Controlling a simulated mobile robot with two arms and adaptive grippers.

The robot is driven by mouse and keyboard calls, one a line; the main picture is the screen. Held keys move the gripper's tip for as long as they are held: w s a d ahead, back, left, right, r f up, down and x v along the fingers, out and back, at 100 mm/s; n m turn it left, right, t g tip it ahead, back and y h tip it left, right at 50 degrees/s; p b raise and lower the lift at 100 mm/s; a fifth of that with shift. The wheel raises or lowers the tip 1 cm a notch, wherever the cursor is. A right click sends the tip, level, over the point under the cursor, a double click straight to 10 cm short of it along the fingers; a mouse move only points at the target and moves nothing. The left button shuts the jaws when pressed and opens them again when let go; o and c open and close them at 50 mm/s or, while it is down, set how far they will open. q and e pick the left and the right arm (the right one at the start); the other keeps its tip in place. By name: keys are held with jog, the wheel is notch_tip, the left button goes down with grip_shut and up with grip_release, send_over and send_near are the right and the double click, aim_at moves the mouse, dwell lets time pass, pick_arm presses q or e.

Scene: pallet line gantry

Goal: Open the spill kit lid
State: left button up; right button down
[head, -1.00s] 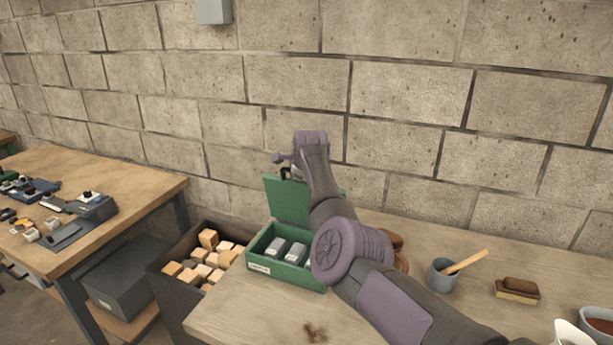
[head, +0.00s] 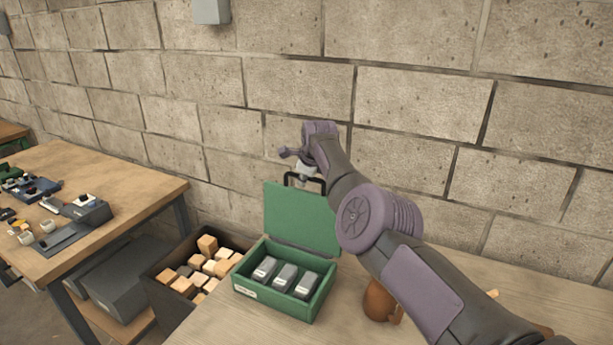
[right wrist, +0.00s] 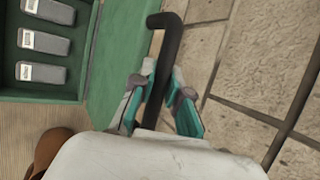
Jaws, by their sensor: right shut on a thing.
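The green spill kit box (head: 276,307) stands on the workbench with several grey packs (head: 286,277) inside. Its green lid (head: 300,217) stands upright at the back, hinged open. A black handle (head: 292,178) sits on the lid's top edge. My right gripper (head: 306,174) is at the handle. In the right wrist view the teal fingers of my right gripper (right wrist: 160,112) are shut on the black handle (right wrist: 166,60), which passes between them. The lid (right wrist: 122,50) and open box (right wrist: 50,86) also show there. My left gripper is not in view.
A dark bin of wooden blocks (head: 158,282) stands left of the workbench (head: 232,322). A brown rounded object (head: 378,302) lies right of the kit, partly behind my arm. The block wall (head: 410,100) is close behind the lid.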

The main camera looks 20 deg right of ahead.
jog(key=shift+s+f, duration=0.15)
jog(key=shift+f, duration=0.1)
jog(key=c, duration=1.1)
grip_release()
jog(key=shift+c, duration=0.2)
jog(key=shift+r, duration=0.2)
jog(key=shift+s+r, duration=0.15)
jog(key=shift+r, duration=0.45)
jog(key=v, duration=1)
jog(key=shift+s, duration=0.3)
